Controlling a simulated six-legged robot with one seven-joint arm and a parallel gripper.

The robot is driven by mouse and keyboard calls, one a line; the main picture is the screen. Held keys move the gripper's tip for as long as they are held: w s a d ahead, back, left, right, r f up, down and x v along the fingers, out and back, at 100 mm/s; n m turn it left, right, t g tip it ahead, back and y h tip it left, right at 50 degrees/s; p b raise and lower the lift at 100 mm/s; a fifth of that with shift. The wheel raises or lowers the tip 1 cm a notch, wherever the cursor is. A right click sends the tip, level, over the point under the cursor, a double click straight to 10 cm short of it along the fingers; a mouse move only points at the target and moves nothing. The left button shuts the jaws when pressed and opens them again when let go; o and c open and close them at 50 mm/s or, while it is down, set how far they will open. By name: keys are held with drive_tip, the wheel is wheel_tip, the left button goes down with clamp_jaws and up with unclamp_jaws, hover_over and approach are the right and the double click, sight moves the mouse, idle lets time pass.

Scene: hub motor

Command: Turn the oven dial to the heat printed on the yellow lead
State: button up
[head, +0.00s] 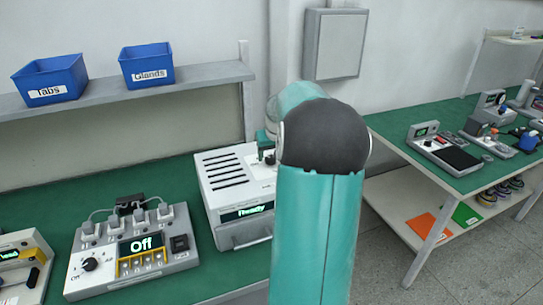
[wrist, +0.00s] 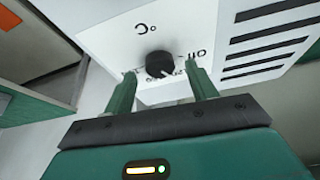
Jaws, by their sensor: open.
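The oven (head: 222,198) is a white box with black vent slots and a display reading "Ready". It stands on the green bench, left of my arm. Its black dial (wrist: 160,65) sits on a white panel marked "°C" and "Off" in the wrist view; the smaller marks are too small or hidden to read. The dial also shows in the head view (head: 271,160), partly behind my arm. My gripper (wrist: 162,77) is open, with one finger on each side of the dial in the picture. I cannot tell whether they touch it. I cannot make out a yellow lead or its print.
A white unit (head: 75,280) with several cables, a yellow strip and an "Off" display stands left of the oven. Blue bins "Tabs" (head: 48,79) and "Glands" (head: 147,64) sit on a shelf above. Another green bench (head: 460,185) with devices stands at right.

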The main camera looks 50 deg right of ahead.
drive_tip(key=v, duration=1.2)
drive_tip(key=shift+r, duration=0.2)
drive_tip(key=shift+a, duration=0.1)
